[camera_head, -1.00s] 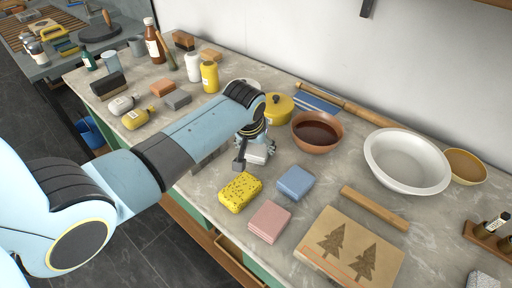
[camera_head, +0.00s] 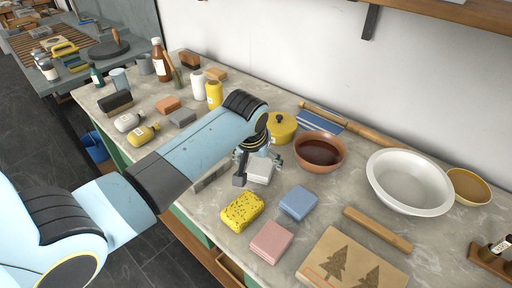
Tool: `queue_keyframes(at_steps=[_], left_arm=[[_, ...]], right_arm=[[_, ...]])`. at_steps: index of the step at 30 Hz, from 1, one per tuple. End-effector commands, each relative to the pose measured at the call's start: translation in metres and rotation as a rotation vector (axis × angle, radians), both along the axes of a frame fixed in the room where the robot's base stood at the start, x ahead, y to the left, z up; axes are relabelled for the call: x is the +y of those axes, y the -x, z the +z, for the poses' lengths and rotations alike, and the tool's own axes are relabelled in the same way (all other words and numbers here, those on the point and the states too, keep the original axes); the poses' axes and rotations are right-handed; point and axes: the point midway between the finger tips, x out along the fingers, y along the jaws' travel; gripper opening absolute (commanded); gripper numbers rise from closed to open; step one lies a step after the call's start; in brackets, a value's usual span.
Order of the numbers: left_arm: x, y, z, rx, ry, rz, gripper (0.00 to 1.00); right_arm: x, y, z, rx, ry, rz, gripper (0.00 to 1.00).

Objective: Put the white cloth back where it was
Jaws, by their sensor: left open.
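The white cloth (camera_head: 260,171) is a small folded block on the grey counter, behind the yellow sponge and left of the blue cloth. My left gripper (camera_head: 256,160) is right over it, pointing down, with its fingers open about the cloth's upper part. The gripper and wrist hide the cloth's far side, and I cannot tell whether the fingers touch it. The blue cloth (camera_head: 298,202) and pink cloth (camera_head: 271,241) lie nearby to the right and front. My right gripper is not in view.
A yellow speckled sponge (camera_head: 242,211) lies just in front of the cloth. A yellow pot (camera_head: 282,128) and a brown bowl (camera_head: 319,152) stand behind. A white basin (camera_head: 409,181), wooden bar (camera_head: 377,229) and tree-print block (camera_head: 350,265) are to the right.

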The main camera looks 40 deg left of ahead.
Motion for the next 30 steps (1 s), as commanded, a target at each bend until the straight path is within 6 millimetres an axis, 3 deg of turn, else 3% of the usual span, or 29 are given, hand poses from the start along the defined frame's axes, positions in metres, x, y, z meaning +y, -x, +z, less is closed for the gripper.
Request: queue_keyframes(at_steps=[6,12,30], left_arm=[[-0.006,0.018,0.048,-0.003,0.000,0.000,0.84],[-0.009,0.028,0.073,-0.002,0.000,0.000,0.84],[-0.010,0.031,0.079,0.000,0.000,0.000,0.84]], right_arm=[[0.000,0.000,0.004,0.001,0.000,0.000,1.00],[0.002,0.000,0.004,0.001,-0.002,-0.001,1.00],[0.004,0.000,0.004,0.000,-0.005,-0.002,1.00]])
